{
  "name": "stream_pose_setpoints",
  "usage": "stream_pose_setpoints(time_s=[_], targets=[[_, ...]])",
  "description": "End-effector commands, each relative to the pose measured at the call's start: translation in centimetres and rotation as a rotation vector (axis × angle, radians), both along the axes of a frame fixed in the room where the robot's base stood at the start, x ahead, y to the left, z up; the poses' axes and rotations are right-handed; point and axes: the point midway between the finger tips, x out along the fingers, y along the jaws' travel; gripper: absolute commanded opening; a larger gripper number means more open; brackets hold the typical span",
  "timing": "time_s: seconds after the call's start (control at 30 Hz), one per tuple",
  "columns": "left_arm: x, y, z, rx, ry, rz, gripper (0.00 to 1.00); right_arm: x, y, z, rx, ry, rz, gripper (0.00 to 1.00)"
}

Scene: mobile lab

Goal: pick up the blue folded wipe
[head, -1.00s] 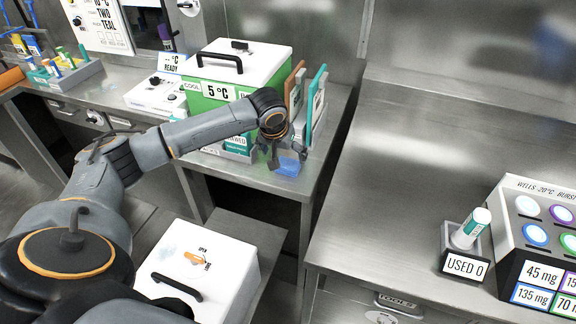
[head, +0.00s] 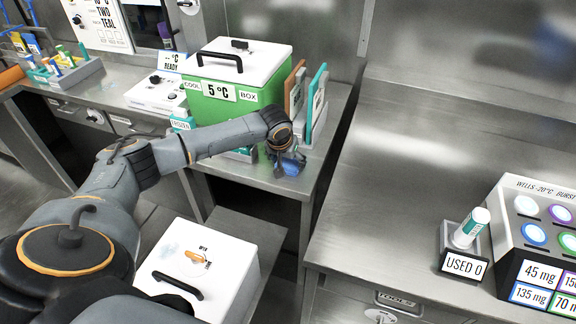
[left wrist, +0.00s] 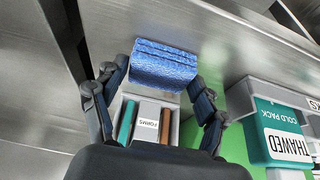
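The blue folded wipe (left wrist: 164,66) is a textured blue block of stacked folds in the left wrist view, lying on the steel counter. In the head view it shows as a small blue patch (head: 291,168) near the counter's front edge, partly covered by my left gripper (head: 286,158). In the left wrist view my left gripper (left wrist: 160,78) has its fingers spread, one at each side of the wipe, with the tips close to its ends. Firm contact cannot be made out. My right gripper is not in view.
The green cool box (head: 225,102) stands left of my gripper. An upright holder with teal and brown boards (head: 308,100) stands just behind the wipe, and its forms label (left wrist: 148,124) shows in the wrist view. The counter (head: 375,190) to the right is largely clear.

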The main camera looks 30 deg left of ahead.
Motion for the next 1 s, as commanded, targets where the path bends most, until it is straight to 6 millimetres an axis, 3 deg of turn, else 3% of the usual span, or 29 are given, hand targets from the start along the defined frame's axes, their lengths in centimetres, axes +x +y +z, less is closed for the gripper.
stream_pose_setpoints(time_s=[0.03, 0.1, 0.57, 0.77, 1.0], targets=[[0.0, 0.0, 0.0, 0.0, 0.0, 0.0, 0.54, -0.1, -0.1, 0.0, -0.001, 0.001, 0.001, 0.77], [0.0, 0.0, 0.0, 0.0, 0.0, 0.0, 0.44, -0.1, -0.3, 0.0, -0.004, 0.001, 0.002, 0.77], [0.0, 0.0, 0.7, 0.0, 0.0, 0.0, 0.44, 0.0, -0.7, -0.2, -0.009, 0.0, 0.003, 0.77], [-0.2, 0.0, 3.5, -0.001, -0.002, -0.002, 0.44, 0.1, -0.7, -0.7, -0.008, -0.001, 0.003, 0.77], [-4.9, -0.7, 9.0, 0.002, -0.004, -0.003, 0.44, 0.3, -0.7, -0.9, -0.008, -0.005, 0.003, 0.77]])
